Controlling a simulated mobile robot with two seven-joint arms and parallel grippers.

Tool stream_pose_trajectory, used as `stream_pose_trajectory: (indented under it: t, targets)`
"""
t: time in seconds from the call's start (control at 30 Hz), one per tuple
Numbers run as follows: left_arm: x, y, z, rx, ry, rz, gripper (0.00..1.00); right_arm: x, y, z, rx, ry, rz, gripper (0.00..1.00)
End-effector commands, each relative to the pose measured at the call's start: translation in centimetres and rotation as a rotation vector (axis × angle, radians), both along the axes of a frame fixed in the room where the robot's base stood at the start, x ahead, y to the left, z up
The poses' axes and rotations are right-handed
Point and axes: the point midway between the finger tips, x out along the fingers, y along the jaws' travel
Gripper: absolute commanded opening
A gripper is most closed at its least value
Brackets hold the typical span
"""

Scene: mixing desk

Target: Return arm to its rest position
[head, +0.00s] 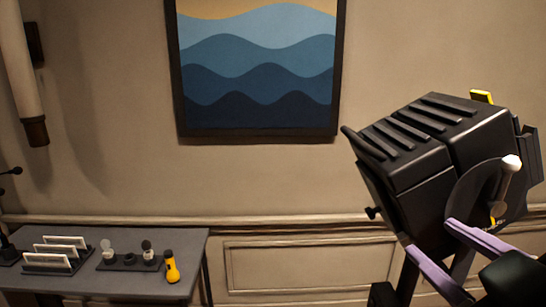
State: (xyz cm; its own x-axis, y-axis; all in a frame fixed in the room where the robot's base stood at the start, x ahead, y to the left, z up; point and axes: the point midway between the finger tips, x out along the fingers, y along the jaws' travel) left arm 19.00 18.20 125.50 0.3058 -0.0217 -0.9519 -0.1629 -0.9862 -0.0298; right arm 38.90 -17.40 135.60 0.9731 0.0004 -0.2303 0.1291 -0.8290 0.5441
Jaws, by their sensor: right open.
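My right gripper (430,237) is in the lower right of the head view, with two purple fingers spread apart. The fingers point up and left and overlap the lower part of a large black finned lamp housing (425,150). I cannot tell whether they touch it or only pass in front of it. No object shows held between the fingers. The rest of my right arm is mostly cut off by the frame's right and bottom edges. My left gripper is not in view.
A grey table (195,250) stands at lower left. It bears a black rack with white panels (65,243), a dark tray with small pieces (128,262) and a yellow flashlight (171,268). A framed wave picture (258,70) hangs behind. Open space lies between table and lamp.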

Motion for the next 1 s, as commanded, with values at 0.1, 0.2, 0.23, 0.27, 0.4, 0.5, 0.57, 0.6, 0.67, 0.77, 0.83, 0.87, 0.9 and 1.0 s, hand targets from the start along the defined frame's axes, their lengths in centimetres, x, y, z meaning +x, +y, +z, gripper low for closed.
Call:
stream_pose_trajectory:
  t: [0.1, 0.2, 0.23, 0.27, 0.4, 0.5, 0.57, 0.6, 0.67, 0.77, 0.83, 0.87, 0.9, 1.0]
  targets:
    - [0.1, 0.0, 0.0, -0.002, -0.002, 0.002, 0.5, -1.6, -0.5, -2.0, 0.061, 0.13, -0.03, 0.5]
    - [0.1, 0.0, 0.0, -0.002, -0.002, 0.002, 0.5, -3.5, -0.8, -3.8, 0.117, 0.256, -0.062, 0.5]
    - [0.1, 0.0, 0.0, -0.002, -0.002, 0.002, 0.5, -4.2, -0.9, -4.4, 0.136, 0.299, -0.072, 0.5]
    - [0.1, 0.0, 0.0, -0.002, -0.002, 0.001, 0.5, -5.0, -0.9, -5.0, 0.154, 0.344, -0.084, 0.5]
    - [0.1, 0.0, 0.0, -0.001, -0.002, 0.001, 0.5, -9.7, -1.1, -7.7, 0.243, 0.584, -0.15, 0.5]
    - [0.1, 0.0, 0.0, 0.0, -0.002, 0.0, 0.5, -14.0, -1.0, -9.1, 0.296, 0.775, -0.207, 0.5]
    - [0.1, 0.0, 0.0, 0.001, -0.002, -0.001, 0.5, -16.7, -0.9, -9.7, 0.321, 0.888, -0.244, 0.5]
    - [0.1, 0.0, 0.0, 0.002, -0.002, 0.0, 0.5, -18.6, -0.9, -9.9, 0.333, 0.961, -0.267, 0.5]
    - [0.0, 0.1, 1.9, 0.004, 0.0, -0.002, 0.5, -20.2, -0.9, -8.1, 0.343, 1.025, -0.291, 0.5]
    - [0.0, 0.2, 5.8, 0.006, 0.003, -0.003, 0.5, -19.9, -0.9, -4.1, 0.341, 1.017, -0.289, 0.5]
    - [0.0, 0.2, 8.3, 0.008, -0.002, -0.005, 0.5, -19.9, -0.9, -1.8, 0.341, 1.017, -0.289, 0.5]
    - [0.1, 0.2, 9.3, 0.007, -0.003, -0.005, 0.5, -19.9, -0.9, -0.8, 0.341, 1.016, -0.289, 0.5]
    - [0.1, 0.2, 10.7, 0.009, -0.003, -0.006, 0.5, -19.9, -0.9, 0.5, 0.34, 1.016, -0.289, 0.5]
    - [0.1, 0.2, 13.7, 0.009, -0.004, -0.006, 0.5, -19.9, -0.9, 3.6, 0.34, 1.016, -0.289, 0.5]
